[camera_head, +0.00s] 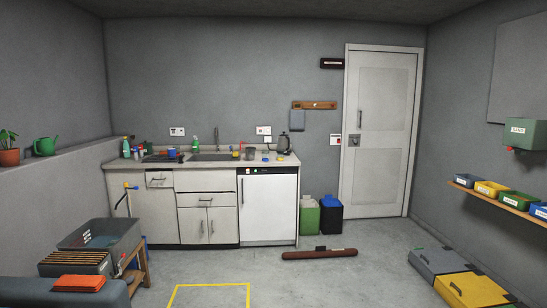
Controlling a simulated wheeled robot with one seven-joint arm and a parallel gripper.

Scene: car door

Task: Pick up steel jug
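A small grey vessel (250,153) stands on the counter to the right of the sink; it may be the steel jug, but it is too small to be sure. A taller dark grey kettle-like vessel (283,144) stands near the counter's right end. My gripper is not in view.
The counter (120,162) also holds a sink (212,157), a tap (216,138), bottles and small coloured items. Two bins (309,215) stand by a white appliance (268,208). A dark red roll (319,254) lies on the floor. The middle floor is clear around a yellow outline (210,286).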

